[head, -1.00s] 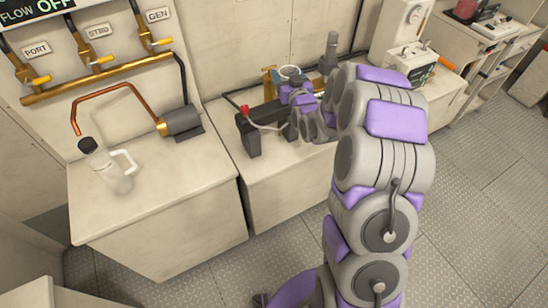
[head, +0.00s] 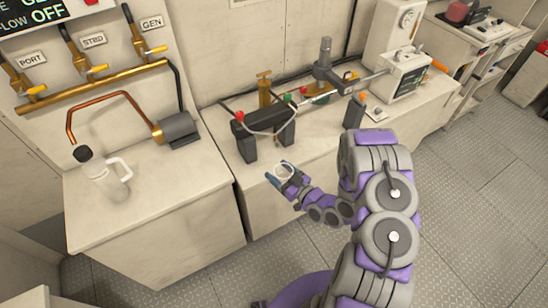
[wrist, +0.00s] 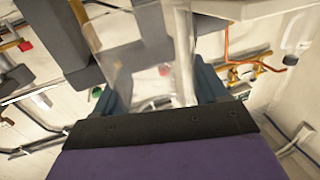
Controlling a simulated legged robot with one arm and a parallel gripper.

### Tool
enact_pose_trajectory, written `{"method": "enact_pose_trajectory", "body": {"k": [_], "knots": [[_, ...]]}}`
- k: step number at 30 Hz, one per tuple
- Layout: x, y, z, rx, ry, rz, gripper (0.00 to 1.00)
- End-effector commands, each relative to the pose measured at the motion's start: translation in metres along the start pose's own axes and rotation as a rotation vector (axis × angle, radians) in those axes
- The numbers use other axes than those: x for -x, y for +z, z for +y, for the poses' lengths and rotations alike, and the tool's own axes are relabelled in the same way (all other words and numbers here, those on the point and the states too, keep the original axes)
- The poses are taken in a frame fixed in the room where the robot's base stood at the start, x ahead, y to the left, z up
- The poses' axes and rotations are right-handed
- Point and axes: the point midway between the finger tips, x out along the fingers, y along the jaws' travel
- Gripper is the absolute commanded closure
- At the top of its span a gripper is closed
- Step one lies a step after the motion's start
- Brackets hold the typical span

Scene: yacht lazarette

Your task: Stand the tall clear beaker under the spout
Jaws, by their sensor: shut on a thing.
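My gripper (head: 287,178) is shut on a clear beaker (head: 282,170), held near the front edge of the middle counter. In the wrist view, the clear wall of the beaker (wrist: 125,75) shows between my two fingers (wrist: 162,88). Its lower part is hard to make out. The copper spout (head: 70,128) bends down over the left counter, well to the left of my gripper.
The left counter (head: 150,215) has free room right of the jug, before the grey cylinder (head: 178,128) on the pipe. A black two-legged stand (head: 247,142) with a cable is behind my gripper. A grey post (head: 325,68) and a monitor (head: 403,72) stand further right.

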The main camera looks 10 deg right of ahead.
Motion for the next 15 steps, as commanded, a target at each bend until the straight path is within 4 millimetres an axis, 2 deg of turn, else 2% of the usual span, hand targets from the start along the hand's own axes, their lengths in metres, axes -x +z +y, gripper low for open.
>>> {"method": "enact_pose_trajectory", "body": {"k": [15], "knots": [[-0.101,0.009,0.064,0.008,-0.002,0.005,0.61]]}}
